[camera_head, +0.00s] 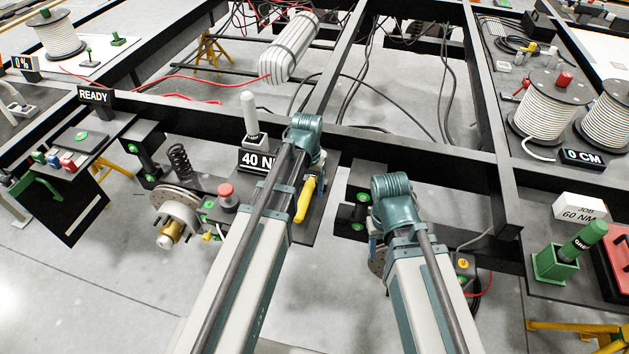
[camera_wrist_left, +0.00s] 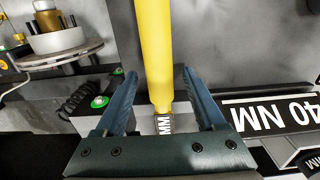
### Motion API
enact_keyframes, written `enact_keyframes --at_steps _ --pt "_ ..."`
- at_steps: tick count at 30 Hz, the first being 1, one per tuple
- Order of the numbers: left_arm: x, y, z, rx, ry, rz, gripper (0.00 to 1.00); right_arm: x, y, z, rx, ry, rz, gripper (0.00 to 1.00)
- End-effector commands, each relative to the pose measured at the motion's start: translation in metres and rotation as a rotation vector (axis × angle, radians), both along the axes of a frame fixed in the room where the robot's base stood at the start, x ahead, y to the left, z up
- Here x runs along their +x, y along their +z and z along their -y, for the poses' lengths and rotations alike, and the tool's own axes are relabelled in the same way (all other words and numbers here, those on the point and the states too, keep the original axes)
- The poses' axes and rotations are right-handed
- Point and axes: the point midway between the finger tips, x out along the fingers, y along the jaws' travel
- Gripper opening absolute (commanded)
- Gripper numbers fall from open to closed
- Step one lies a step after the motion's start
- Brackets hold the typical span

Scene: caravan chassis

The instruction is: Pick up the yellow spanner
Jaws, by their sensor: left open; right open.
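The yellow spanner (camera_head: 305,201) shows in the head view just below my left gripper (camera_head: 316,168), over the dark panel by the "40 NM" sign. In the left wrist view the yellow spanner (camera_wrist_left: 153,50) stretches from the top edge down between the two blue fingers of my left gripper (camera_wrist_left: 158,78). The fingers are apart, with a gap on each side of the spanner. Its lower end is by a small label reading "MM". My right gripper (camera_head: 374,247) is mostly hidden behind its own arm, right of the spanner.
The "40 NM" sign (camera_head: 257,162) stands close to the left gripper. A red-topped button (camera_head: 227,196), a spring (camera_head: 179,159) and a brake disc (camera_head: 176,203) are to the left. The dark chassis beam (camera_head: 420,151) runs across behind both arms.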

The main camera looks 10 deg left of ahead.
Motion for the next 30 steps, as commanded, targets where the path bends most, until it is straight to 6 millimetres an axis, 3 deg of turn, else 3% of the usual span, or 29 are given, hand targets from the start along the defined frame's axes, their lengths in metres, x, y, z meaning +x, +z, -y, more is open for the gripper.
enact_keyframes --at_steps 2,10,22,30 --pt "0.0 -0.0117 0.0 0.0 0.0 0.0 0.72 0.0 -0.0118 0.0 0.0 0.0 0.0 0.5" --pt "-0.0001 -0.0103 -0.0001 0.0 0.0 0.0 0.72 0.0 -0.0104 0.0 0.0 0.0 0.0 0.5" --pt "-0.0001 -0.0104 -0.0002 0.0 0.0 0.0 0.0 0.0 -0.0104 0.0 0.0 0.0 0.0 0.5" --pt "-0.0001 -0.0104 -0.0001 0.0 0.0 0.0 0.0 0.0 -0.0104 0.0 0.0 0.0 0.0 0.5"
